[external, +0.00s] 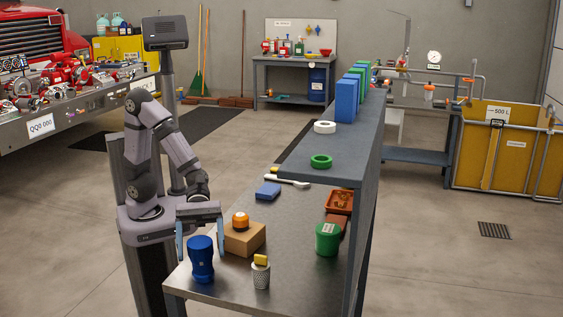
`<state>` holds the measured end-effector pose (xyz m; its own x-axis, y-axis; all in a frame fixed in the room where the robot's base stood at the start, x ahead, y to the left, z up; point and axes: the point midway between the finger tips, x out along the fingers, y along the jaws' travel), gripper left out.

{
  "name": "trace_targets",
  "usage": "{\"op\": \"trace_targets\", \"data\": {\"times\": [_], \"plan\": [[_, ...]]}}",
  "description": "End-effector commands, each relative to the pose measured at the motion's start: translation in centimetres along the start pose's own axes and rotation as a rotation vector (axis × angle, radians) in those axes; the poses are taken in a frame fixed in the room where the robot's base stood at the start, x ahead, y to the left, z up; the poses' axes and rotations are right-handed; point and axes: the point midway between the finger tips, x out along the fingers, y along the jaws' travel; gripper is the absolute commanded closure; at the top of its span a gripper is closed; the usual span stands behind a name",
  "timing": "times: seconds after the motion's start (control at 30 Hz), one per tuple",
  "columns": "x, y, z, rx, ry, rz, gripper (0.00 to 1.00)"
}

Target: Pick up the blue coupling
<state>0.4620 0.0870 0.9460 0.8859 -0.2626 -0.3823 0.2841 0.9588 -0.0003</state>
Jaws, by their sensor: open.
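The blue coupling (202,262) stands upright near the front left corner of the grey workbench. It is a stout blue cylinder with a narrower middle. My gripper (201,257) points down with its jaws wide open. In the picture one blue finger is to the left of the coupling and the other to its right. Gaps show on both sides of it, and the crossbar is above its top. The depth between fingers and coupling is hard to judge from this one view.
Right of the coupling are a cardboard box (244,241) with an orange puck (240,220) on it, and a knurled cup (261,276) with a yellow top. Farther right is a green pot (327,240). A raised shelf (340,150) borders the bench's right side.

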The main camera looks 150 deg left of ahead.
Motion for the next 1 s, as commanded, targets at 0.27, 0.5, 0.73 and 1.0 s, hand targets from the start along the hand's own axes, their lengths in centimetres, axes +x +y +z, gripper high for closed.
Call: {"op": "trace_targets", "data": {"times": [0.27,0.5,0.73,1.0], "plan": [[0.7,0.0,0.0,0.001,0.001,-0.001,0.24],[3.5,-0.2,0.1,-0.001,0.002,-0.004,0.24],[5.4,-0.1,0.1,0.001,0.001,-0.001,0.24],[5.5,-0.1,0.1,0.0,0.001,0.0,0.26]]}}
